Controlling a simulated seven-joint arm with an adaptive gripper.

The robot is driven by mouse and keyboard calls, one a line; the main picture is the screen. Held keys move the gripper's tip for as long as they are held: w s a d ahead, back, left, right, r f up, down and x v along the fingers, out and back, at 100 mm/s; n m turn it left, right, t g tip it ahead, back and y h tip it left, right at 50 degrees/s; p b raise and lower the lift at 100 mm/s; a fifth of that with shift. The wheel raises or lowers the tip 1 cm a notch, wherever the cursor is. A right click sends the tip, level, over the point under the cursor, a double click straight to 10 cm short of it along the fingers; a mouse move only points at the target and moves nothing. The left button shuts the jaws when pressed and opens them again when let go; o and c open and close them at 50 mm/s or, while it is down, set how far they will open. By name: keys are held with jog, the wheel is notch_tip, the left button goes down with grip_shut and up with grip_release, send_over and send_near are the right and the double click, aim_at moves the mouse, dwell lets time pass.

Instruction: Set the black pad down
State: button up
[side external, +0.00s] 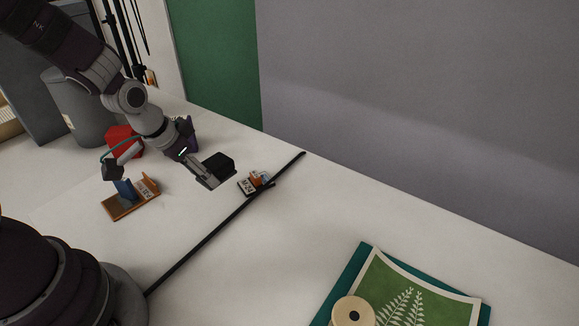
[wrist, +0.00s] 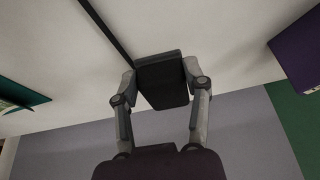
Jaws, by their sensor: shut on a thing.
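The black pad (wrist: 162,82) is a small dark block. It sits between the two fingers of my gripper (wrist: 162,78) in the wrist view, with a finger against each side. In the side external view the black pad (side external: 219,163) is at the end of my gripper (side external: 212,172), which is shut on it. The pad appears to be a little above the white table (side external: 330,215); the exact gap cannot be told. Part of the pad is hidden by the gripper.
A long black strip (side external: 215,232) crosses the table, with a small labelled item (side external: 247,186) beside it. An orange-brown stand (side external: 130,204) and a red object (side external: 122,139) lie left. A fern print (side external: 390,295) and tape roll (side external: 352,314) are at front right. The table between is clear.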

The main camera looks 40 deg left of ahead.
jog(key=d+r+m+h, duration=0.1)
jog(key=d+m, duration=0.3)
jog(key=d, duration=0.4)
jog(key=r+m+g+h, duration=0.1)
jog(key=r+m+h, duration=0.1)
jog(key=m, duration=0.2)
send_over(265, 265)
jog(key=a, duration=0.2)
jog(key=shift+g, duration=0.3)
jog(key=f, duration=0.5)
jog(key=s+d+f, duration=0.1)
jog(key=f, duration=0.2)
jog(key=shift+s, duration=0.1)
jog(key=shift+f, duration=0.2)
jog(key=shift+f, duration=0.15)
jog(key=o, duration=1.1)
jog(key=shift+o, duration=0.2)
